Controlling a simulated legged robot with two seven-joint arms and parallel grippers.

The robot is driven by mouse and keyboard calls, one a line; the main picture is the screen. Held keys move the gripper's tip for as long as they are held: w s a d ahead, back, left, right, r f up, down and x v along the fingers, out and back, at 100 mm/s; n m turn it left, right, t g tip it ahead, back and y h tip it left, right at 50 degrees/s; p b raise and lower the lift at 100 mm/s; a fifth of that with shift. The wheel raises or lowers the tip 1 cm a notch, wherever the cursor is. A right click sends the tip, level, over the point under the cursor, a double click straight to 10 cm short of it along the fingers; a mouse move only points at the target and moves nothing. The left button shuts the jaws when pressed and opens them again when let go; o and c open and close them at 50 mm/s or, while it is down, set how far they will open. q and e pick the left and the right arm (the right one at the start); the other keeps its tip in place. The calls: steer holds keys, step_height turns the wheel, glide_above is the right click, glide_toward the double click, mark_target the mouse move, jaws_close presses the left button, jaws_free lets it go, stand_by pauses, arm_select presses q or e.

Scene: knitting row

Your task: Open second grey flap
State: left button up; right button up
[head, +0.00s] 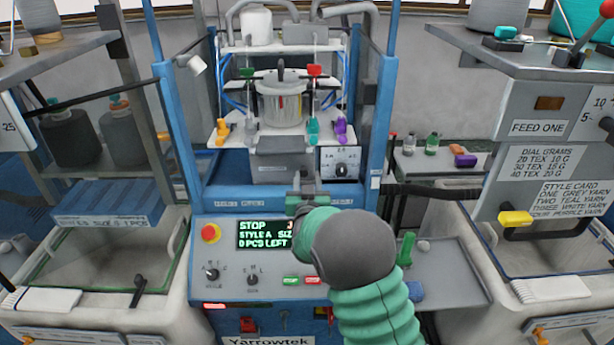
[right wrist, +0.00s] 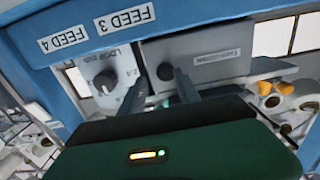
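A grey box-like front (head: 282,145), which may be the flap, sits below the shelf in the middle of the blue machine. In the right wrist view, which looks upside down, a grey panel (right wrist: 212,58) carries a dark round knob and a small label. My right gripper (head: 304,180) is in front of the machine, just below this grey front and above the display. In the right wrist view its two fingers (right wrist: 160,92) stand apart with nothing visible between them, pointing at the panel. Whether they touch it I cannot tell. My left gripper is not in view.
A dial plate (head: 340,163) is right of the grey front. The control panel with a lit display (head: 264,234) and a red stop button (head: 209,233) lies below. Blue posts (head: 180,135) flank the opening. Yarn clips and a pot (head: 281,103) are above.

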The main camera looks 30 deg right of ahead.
steer(key=shift+w+a+r, duration=0.3)
steer(key=shift+w+a, duration=0.4)
steer(key=shift+a, duration=0.15)
steer(key=shift+w+d+f, duration=0.1)
steer(key=shift+w+f, duration=0.1)
steer(key=shift+w, duration=0.05)
steer(key=shift+c, duration=0.8)
steer(key=shift+d+f, duration=0.15)
steer(key=shift+d, duration=0.2)
steer(key=shift+c, duration=1.1)
steer(key=shift+d+f, duration=0.1)
steer(key=shift+d, duration=0.3)
steer(key=shift+c, duration=1.2)
steer(key=shift+s+d, duration=0.15)
steer(key=shift+d, duration=0.1)
jaws_close()
steer(key=shift+a, duration=0.55)
steer(key=shift+d, duration=0.3)
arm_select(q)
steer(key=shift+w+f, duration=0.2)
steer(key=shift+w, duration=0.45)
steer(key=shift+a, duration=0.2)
arm_select(e)
steer(key=shift+a, duration=0.2)
